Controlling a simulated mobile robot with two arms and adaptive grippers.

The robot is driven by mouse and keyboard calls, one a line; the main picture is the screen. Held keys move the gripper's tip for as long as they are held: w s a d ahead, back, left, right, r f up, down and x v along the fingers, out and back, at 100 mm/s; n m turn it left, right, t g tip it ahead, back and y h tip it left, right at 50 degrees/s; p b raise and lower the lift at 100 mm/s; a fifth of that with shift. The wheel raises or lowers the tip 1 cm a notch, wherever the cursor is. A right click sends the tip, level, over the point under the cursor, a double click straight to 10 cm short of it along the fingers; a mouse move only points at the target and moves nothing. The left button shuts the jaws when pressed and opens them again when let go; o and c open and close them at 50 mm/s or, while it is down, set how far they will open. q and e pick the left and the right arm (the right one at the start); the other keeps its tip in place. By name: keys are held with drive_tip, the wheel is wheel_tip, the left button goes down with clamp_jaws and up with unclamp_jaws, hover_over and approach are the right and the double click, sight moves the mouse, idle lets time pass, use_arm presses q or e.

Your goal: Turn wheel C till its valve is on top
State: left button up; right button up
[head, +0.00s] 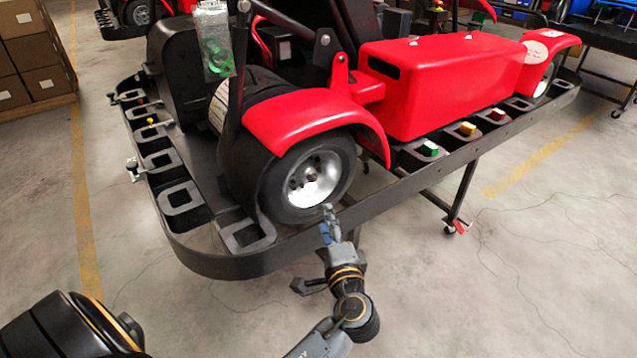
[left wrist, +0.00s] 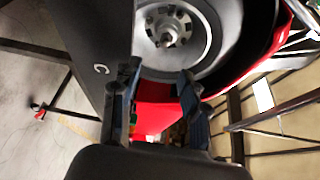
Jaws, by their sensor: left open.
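Wheel C (head: 312,180) is the black-tyred wheel with a silver rim under the red fender, nearest my left arm. In the left wrist view the wheel (left wrist: 198,58) fills the top, with its hub and a central nut showing. A white letter C (left wrist: 101,69) is on the dark stand rail beside it. I cannot make out the valve in either view. My left gripper (head: 328,222) is at the wheel's lower right edge; in the left wrist view its fingers (left wrist: 156,95) are apart, with nothing seen held between them. Whether they touch the tyre I cannot tell. My right gripper is not in view.
The black stand rail (head: 405,183) runs around the kart, close beside my left gripper. Green, yellow and red blocks sit in its slots. A bag with green items (head: 214,45) hangs at the upper left. Stand legs (head: 462,190) reach the floor. The floor in front is clear.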

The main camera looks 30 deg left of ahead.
sight(313, 179)
use_arm(q)
drive_tip(key=x, duration=0.4)
drive_tip(key=p+x, duration=0.1)
drive_tip(key=x, duration=0.4)
drive_tip(key=r+p+x, duration=0.1)
drive_tip(key=x, duration=0.3)
drive_tip(key=shift+w+a, duration=0.15)
drive_tip(key=shift+a, duration=0.25)
clamp_jaws()
